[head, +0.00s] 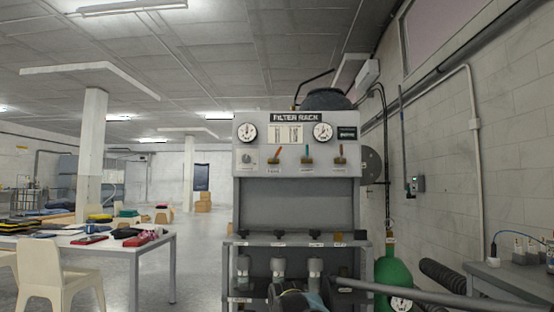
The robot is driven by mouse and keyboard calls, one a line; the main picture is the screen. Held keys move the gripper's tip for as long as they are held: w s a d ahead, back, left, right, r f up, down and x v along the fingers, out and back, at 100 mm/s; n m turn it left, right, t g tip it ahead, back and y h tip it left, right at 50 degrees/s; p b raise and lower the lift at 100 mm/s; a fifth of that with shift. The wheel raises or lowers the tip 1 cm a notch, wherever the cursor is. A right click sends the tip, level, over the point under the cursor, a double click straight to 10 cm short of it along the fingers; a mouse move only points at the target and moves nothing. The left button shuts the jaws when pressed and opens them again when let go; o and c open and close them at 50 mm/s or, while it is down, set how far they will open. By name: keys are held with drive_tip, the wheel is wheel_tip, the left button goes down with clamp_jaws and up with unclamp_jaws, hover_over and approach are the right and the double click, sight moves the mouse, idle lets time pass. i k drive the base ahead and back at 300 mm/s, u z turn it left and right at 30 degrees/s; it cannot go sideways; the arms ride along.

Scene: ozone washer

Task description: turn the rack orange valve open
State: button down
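The grey filter rack (298,190) stands upright near the middle of the head view. Three small lever valves sit in a row on its upper panel. The orange valve (276,154) is the left one; its lever points up and leans slightly right. The middle valve (307,156) has a teal lever, and the right valve (340,154) has a red lever; both point roughly up. The labels below them are too small to read. I cannot make out my gripper's fingers. Dark rounded parts cut off at the bottom centre may belong to my arm. Nothing visible touches the valves.
Two round gauges (247,132) flank the panel top. A green cylinder (393,268) stands right of the rack, beside a dark hose. A side bench (510,275) is at right. A white table (155,245) with folded items and a chair (55,272) are at left. Floor shows between table and rack.

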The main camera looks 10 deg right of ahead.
sight(278, 152)
drive_tip(key=z, duration=0.75)
drive_tip(key=k, duration=1.1)
drive_tip(key=u, duration=1.3)
drive_tip(key=i, duration=1)
drive_tip(key=z, duration=0.05)
